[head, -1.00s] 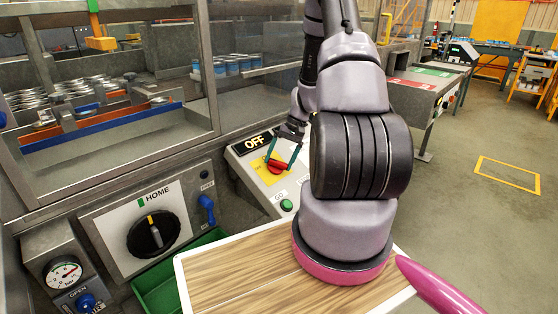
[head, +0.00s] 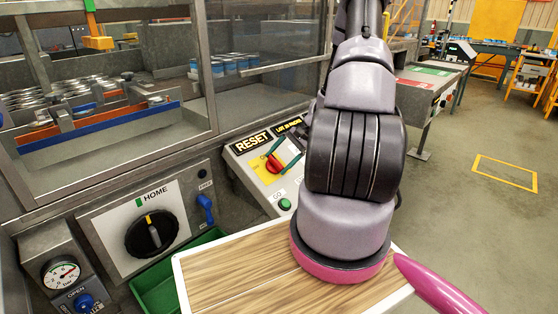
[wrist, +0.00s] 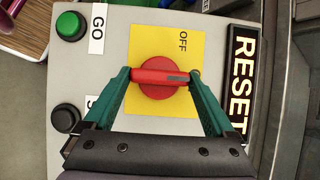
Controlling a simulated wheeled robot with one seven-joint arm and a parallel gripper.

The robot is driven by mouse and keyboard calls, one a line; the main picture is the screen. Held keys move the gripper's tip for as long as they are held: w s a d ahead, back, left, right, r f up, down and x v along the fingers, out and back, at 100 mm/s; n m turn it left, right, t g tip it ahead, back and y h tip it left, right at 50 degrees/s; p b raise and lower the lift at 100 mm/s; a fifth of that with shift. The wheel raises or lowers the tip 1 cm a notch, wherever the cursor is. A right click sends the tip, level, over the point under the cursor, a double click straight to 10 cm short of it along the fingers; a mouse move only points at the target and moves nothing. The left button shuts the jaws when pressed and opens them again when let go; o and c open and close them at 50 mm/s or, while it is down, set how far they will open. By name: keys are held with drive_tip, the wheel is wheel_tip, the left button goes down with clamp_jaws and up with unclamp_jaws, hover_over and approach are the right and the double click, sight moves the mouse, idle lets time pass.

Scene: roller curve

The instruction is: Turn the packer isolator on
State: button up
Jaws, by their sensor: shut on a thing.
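The packer isolator is a red rotary knob (wrist: 158,78) on a yellow plate (wrist: 172,40) marked OFF, set in a sloped grey panel. In the wrist view my gripper (wrist: 159,76) has its two green fingers closed on the ends of the knob's red bar. The bar lies across the picture, with a dark mark at its right end. In the head view the knob (head: 273,164) shows between the green fingers, with the bar tilted. A label beside the plate reads RESET (wrist: 240,85) and is lit.
A green GO button (wrist: 70,26) and a black button (wrist: 65,117) sit on the same panel. A HOME selector (head: 151,234) and a blue FREE lever (head: 205,208) are on the panel to the left. A wooden-topped surface (head: 235,272) lies in front.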

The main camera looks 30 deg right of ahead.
idle(0.5)
drive_tip(key=o, duration=1.1)
drive_tip(key=shift+c, duration=0.2)
drive_tip(key=shift+d+r, duration=0.1)
drive_tip(key=v, duration=1)
drive_tip(key=shift+d+r, duration=0.15)
drive_tip(key=shift+d, duration=0.1)
drive_tip(key=shift+s, duration=0.1)
